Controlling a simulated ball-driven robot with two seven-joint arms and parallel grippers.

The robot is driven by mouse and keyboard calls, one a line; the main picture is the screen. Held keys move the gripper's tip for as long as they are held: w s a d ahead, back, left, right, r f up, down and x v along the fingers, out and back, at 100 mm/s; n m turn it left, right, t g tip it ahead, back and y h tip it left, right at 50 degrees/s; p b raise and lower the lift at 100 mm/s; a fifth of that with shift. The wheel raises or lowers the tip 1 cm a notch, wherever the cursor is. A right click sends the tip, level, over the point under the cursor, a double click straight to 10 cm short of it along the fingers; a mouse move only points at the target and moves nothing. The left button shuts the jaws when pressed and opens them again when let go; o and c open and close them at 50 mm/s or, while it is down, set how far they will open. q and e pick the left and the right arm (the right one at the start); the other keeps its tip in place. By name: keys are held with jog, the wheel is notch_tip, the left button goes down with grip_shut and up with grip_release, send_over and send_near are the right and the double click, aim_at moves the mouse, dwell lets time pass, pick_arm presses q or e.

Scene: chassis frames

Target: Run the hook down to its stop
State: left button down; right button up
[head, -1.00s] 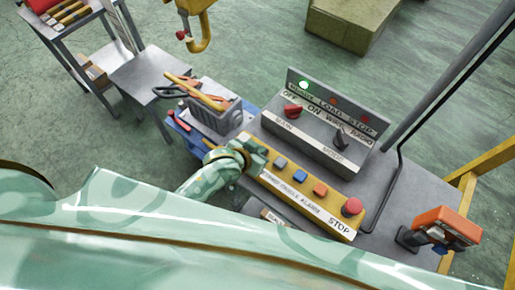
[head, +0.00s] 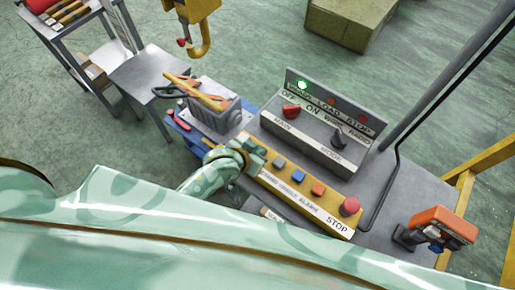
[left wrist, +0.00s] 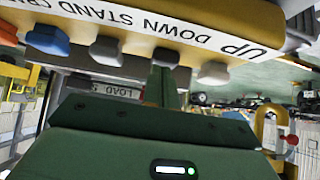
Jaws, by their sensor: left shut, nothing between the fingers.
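The yellow hook (head: 203,42) hangs from its block at the top of the head view, with a red piece on its side. It also shows at the right of the left wrist view (left wrist: 262,112). The yellow button panel (head: 296,190) lies on the bench. My left gripper (head: 252,150) is shut and empty over its far-left end. In the left wrist view its fingertips (left wrist: 165,82) are at the dark button (left wrist: 165,58) by the DOWN label and appear to touch it. A pale button (left wrist: 213,72) by UP is beside them. My right gripper is out of view.
A grey box with MAIN and MODE switches (head: 318,135) stands behind the panel, its green lamp (head: 302,85) lit. A red STOP button (head: 350,206) is at the panel's right end. A tool bin (head: 218,115) stands left; an orange device (head: 443,224) is right.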

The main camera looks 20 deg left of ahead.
pick_arm(q)
notch_tip(320, 180, up, 4)
jog(key=p, duration=0.3)
jog(key=shift+w+f+p, duration=0.1)
jog(key=shift+w+p, duration=0.05)
jog(key=shift+p, duration=0.2)
jog(key=p+v, duration=0.1)
jog(key=v, duration=0.9)
jog(key=shift+s, duration=0.25)
jog(key=shift+w, duration=0.1)
